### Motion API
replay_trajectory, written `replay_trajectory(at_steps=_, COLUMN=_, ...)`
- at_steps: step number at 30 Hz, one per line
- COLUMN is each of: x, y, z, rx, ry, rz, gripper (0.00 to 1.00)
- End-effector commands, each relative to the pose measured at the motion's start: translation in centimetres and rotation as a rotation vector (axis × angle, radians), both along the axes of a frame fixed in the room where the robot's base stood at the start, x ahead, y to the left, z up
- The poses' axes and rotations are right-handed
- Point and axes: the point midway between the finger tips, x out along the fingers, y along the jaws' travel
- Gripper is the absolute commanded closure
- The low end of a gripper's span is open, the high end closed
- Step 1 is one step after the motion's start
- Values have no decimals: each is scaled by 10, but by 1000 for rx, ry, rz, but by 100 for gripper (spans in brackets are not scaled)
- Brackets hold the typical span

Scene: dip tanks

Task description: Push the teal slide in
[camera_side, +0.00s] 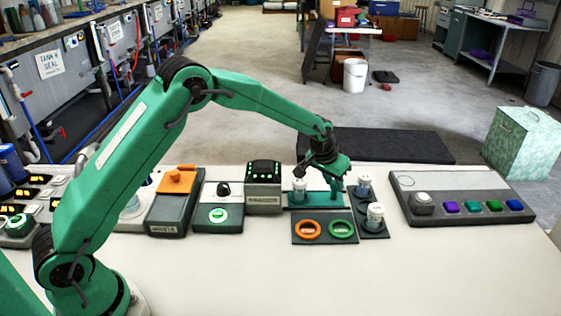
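The teal slide (312,199) is a low teal piece on a dark base in the middle of the table, behind the plate with the two rings. A white-capped jar (299,190) stands at its left end. My gripper (333,184) is above the slide's right part, pointing down. Its fingers blend with the teal behind them, so I cannot tell whether they touch the slide or how far apart they are.
A dark plate with an orange ring (307,230) and a green ring (342,229) lies in front. White jars (375,216) stand just right. A grey box with green lights (264,186) is left. A button panel (460,216) lies right. The front of the table is clear.

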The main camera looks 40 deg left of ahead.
Motion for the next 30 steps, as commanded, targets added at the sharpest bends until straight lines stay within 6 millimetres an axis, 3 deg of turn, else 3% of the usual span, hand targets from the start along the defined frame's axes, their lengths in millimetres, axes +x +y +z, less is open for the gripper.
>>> replay_trajectory(at_steps=8, x=-4, y=2, z=0, rx=1, ry=0, rz=-1, gripper=100)
replay_trajectory(at_steps=21, x=-41, y=39, z=1, rx=21, ry=-3, rz=8, gripper=100)
replay_trajectory(at_steps=30, x=-50, y=47, z=1, rx=26, ry=-4, rz=8, gripper=100)
